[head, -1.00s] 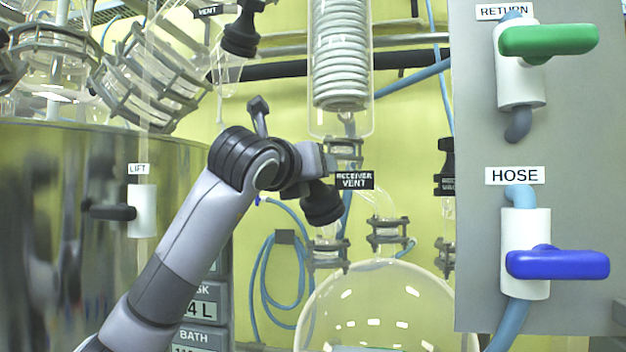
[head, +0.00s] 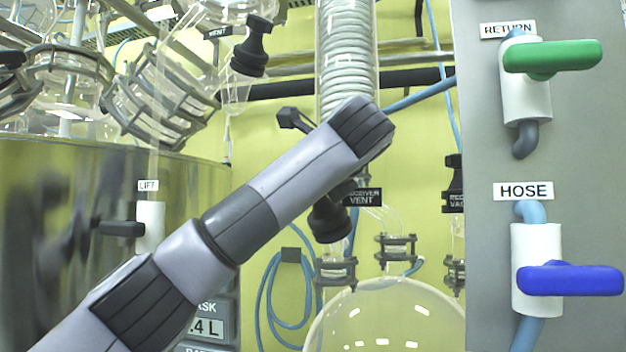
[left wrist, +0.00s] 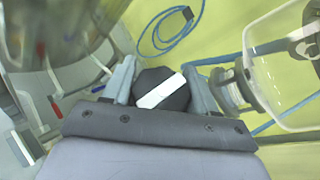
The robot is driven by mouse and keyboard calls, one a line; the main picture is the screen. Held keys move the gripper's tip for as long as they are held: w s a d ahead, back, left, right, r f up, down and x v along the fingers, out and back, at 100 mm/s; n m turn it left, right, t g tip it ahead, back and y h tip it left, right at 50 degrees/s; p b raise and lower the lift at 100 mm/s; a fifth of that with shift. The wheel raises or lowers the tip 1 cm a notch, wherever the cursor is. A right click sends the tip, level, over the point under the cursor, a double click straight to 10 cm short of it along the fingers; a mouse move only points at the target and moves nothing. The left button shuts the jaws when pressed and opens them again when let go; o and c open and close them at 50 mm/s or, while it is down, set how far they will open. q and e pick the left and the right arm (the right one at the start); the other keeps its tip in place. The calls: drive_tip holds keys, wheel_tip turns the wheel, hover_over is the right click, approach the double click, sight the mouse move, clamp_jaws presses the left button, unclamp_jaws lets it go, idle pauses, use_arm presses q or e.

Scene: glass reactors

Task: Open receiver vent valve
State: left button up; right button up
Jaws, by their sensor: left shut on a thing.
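The receiver vent valve's black knob (head: 330,218) shows below my left arm in the head view, beside the partly covered RECEIVER VENT label (head: 364,198). In the left wrist view the dark knob (left wrist: 174,99), with a white bar across its face, sits between the two fingers of my left gripper (left wrist: 161,78). The gripper is shut on it. In the head view my forearm and wrist hide most of that gripper. My right gripper is in neither view.
A grey panel with a green RETURN handle (head: 552,57) and a blue HOSE handle (head: 570,279) stands at the right. A clear glass receiver (head: 385,315) is below the knob. A glass coil condenser (head: 346,70) rises behind my wrist. A metal vessel (head: 60,220) fills the left.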

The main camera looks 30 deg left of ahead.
use_arm(q)
drive_tip(key=shift+n+g+p, duration=0.45)
drive_tip(key=shift+n+g, duration=0.35)
drive_tip(key=n+g, duration=0.2)
drive_tip(key=shift+s+f+n+g, duration=0.15)
drive_tip(key=shift+s+n+g, duration=0.05)
drive_tip(key=shift+n+g, duration=0.1)
drive_tip(key=n+g+p, duration=0.2)
drive_tip(key=g+p, duration=0.1)
drive_tip(key=p, duration=0.1)
drive_tip(key=shift+s+n+h, duration=0.15)
drive_tip(key=shift+n+h, duration=0.15)
drive_tip(key=n+g+p, duration=0.1)
drive_tip(key=p, duration=0.1)
drive_tip(key=shift+s+f+p, duration=0.1)
drive_tip(key=shift+f+p, duration=0.1)
drive_tip(key=shift+p, duration=0.2)
drive_tip(key=shift+n+h, duration=0.3)
drive_tip(key=shift+f+g+p, duration=0.1)
drive_tip(key=shift+g+p, duration=0.2)
drive_tip(key=shift+f, duration=0.1)
drive_tip(key=o, duration=1)
drive_tip(key=shift+c, duration=0.2)
